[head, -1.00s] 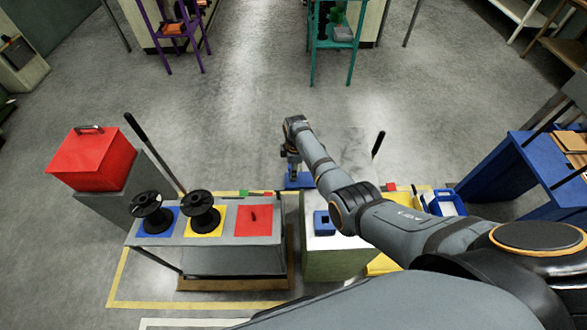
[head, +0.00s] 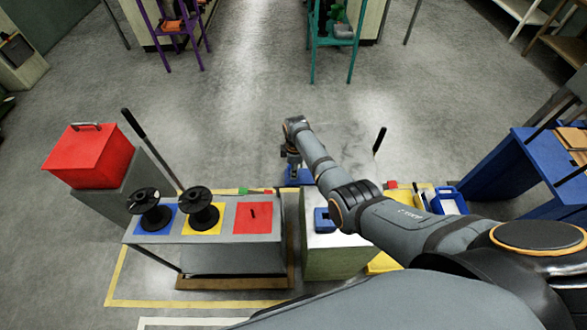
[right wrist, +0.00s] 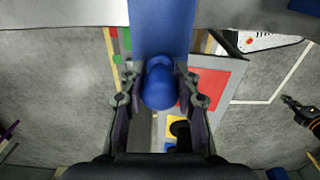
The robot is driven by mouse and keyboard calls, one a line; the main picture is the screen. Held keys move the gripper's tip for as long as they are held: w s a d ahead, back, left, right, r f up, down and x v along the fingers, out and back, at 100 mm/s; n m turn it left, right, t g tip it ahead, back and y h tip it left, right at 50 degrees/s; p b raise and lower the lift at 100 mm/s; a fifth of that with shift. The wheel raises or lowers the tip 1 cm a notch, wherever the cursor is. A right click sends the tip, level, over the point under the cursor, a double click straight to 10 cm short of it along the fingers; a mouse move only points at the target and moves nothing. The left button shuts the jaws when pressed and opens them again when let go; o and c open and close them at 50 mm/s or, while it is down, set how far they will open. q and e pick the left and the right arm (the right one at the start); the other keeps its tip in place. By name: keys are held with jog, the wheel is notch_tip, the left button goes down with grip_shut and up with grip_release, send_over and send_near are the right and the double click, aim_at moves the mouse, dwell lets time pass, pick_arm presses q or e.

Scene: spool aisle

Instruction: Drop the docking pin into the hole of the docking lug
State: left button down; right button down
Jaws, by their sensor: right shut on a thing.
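My right gripper (right wrist: 160,100) is shut on the blue docking pin (right wrist: 160,86), whose rounded end shows between the fingers in the right wrist view. In the head view blue also shows below my right gripper (head: 292,165), at the far side between cart and cabinet (head: 300,180).
A grey cart (head: 155,238) carries two black spools and a red mat (head: 253,218). Beside it a pale cabinet (head: 335,262) bears a blue block with a dark opening (head: 322,219). A red box (head: 88,160) stands at the left. The floor beyond is open.

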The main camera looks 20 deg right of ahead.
jog(key=shift+f, duration=0.25)
jog(key=c, duration=0.9)
grip_release()
jog(key=shift+r, duration=0.1)
jog(key=r, duration=1.2)
jog(key=shift+s+d, duration=0.1)
jog(key=shift+d, duration=0.1)
